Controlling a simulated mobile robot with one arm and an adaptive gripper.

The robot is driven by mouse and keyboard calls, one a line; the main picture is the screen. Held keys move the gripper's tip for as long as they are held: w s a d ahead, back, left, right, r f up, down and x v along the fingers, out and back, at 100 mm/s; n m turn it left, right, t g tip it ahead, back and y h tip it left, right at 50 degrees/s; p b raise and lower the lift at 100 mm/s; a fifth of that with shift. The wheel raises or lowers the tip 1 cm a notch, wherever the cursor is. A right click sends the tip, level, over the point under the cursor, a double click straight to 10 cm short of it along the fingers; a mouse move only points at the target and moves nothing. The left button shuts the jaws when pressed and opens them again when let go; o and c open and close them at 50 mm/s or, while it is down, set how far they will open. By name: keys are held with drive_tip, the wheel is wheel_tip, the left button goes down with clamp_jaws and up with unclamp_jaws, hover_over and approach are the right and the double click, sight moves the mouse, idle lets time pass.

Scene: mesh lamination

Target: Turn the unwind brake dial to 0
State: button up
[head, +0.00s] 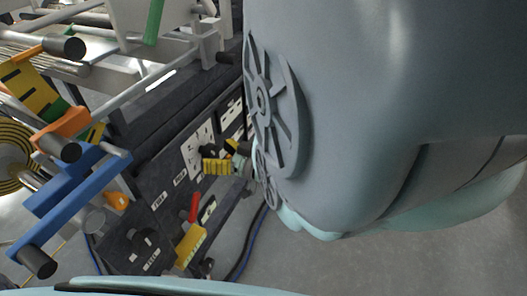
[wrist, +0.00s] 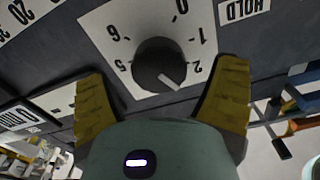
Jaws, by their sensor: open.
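A round dark dial (wrist: 158,62) with a pale pointer line sits on a white number plate (wrist: 105,22) in the wrist view. The pointer aims to the lower right, just past the 2; the 0 is at the upper right of the plate.
A HOLD label (wrist: 243,10) is above right of the dial. In the head view a red-handled lever (head: 194,208) and a black knob (head: 146,240) are lower on the panel. Blue and orange roller brackets (head: 72,190) stand at left. Floor is clear at lower right.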

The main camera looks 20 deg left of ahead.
drive_tip(key=shift+a, duration=1.45)
drive_tip(key=shift+o, duration=0.2)
drive_tip(key=shift+w, duration=0.1)
drive_tip(key=c, duration=1.2)
